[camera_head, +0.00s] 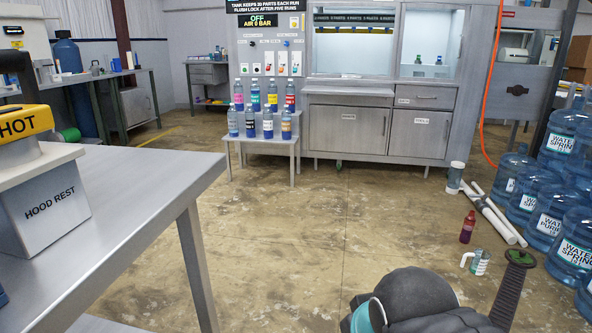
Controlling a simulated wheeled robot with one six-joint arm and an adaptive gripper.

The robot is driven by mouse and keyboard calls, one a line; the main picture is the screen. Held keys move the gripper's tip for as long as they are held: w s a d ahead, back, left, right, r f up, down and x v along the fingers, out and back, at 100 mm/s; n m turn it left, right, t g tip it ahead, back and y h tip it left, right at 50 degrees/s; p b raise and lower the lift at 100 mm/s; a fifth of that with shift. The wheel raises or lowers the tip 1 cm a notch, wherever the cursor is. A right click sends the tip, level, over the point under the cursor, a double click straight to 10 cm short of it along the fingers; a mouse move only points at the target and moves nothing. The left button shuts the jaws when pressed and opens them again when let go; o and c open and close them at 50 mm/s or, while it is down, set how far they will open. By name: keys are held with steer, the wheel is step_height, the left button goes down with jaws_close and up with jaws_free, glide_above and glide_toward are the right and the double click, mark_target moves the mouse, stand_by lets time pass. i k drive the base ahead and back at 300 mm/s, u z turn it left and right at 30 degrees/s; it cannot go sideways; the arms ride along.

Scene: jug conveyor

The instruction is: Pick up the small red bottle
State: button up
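A small dark red bottle (467,228) stands upright on the concrete floor at the right, left of the white pipes. Its cap looks dark. Just in front of it on the floor is a small white-and-teal jug-like item (477,262), apart from the bottle. Dark rounded parts of my own arm show at the bottom edge, nearer to me than the bottle. My gripper's fingers cannot be made out in this view. Nothing covers the red bottle.
Large blue water jugs (543,217) crowd the right side. White pipes (493,212) and a white-capped container (455,177) are near the bottle. A metal table (125,195) fills the left. Several labelled bottles stand on a stepped stand (262,141). The middle floor is clear.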

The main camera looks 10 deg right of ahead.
mark_target(469, 221)
steer(key=z, duration=0.25)
steer(key=i, duration=1.9)
steer(key=z, duration=0.8)
steer(key=i, duration=1.85)
steer(key=z, duration=0.4)
